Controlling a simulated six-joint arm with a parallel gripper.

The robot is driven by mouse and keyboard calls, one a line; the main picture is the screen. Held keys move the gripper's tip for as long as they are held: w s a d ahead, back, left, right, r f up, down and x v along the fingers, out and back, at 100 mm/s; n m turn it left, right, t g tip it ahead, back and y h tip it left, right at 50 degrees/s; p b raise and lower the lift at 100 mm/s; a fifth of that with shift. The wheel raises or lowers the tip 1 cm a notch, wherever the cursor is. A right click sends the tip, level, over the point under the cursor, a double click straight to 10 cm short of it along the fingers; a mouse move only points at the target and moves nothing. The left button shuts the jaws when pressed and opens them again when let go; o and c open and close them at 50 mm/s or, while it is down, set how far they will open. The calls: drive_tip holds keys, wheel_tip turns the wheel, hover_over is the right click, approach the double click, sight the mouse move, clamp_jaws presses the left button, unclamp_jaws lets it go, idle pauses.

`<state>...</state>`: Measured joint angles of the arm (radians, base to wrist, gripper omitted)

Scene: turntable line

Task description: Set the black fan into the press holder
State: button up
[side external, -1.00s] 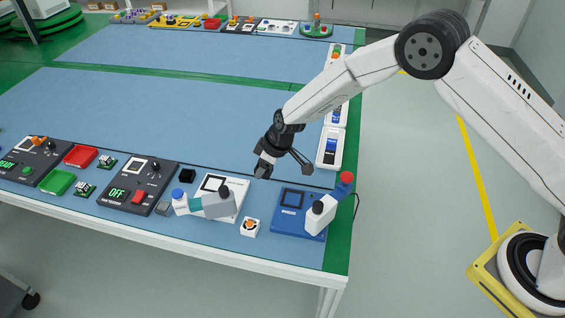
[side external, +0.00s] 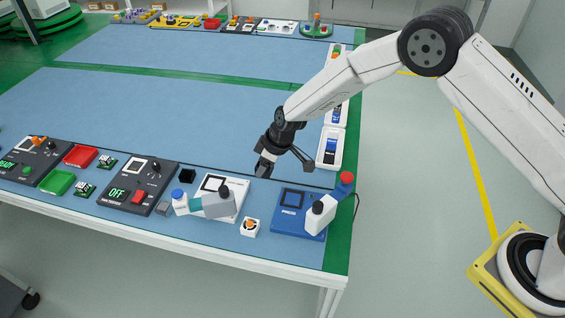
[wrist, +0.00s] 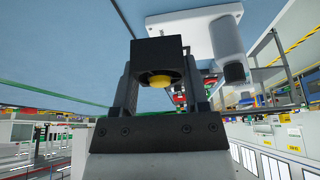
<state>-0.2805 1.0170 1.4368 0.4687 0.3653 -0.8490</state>
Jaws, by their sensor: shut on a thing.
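My gripper (side external: 283,168) hangs above the blue table top, behind the front row of stations. In the wrist view (wrist: 160,75) its two fingers are closed on the black fan (wrist: 157,52), a dark square block with a yellow hub. The fan is hard to make out in the side view. A blue station (side external: 289,221) lettered PRESS stands at the front right corner, with a dark square frame on it and a white arm with a red knob. It is to the right of and nearer the camera than my gripper.
A white station (side external: 235,193) with a grey and teal arm stands left of the blue one. A small white block with an orange top (side external: 250,227) sits between them. The middle table is clear.

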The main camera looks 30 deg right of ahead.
sight(292, 202)
drive_tip(key=shift+d, duration=0.1)
drive_tip(key=n, duration=0.1)
drive_tip(key=s+n+g, duration=0.1)
drive_tip(key=n, duration=0.1)
drive_tip(key=d+f+n+y, duration=0.1)
drive_tip(key=shift+s, duration=0.2)
drive_tip(key=s+n+g, duration=0.1)
drive_tip(key=n, duration=0.2)
drive_tip(key=s+d+n+g, duration=0.1)
drive_tip(key=n, duration=0.2)
drive_tip(key=s+d+n+g, duration=0.1)
drive_tip(key=n+g, duration=0.1)
drive_tip(key=n, duration=0.2)
drive_tip(key=shift+s+d+f, duration=0.15)
drive_tip(key=shift+f, duration=0.2)
drive_tip(key=n, duration=0.1)
drive_tip(key=s+d+n+g, duration=0.1)
drive_tip(key=n, duration=0.2)
drive_tip(key=shift+s+d+r+n+g+h, duration=0.1)
drive_tip(key=shift+s+d+n+g+h, duration=0.1)
drive_tip(key=shift+s+n+g+h, duration=0.15)
drive_tip(key=shift+f, duration=0.2)
drive_tip(key=shift+f, duration=2.2)
drive_tip(key=shift+f, duration=0.75)
drive_tip(key=o, duration=1.3)
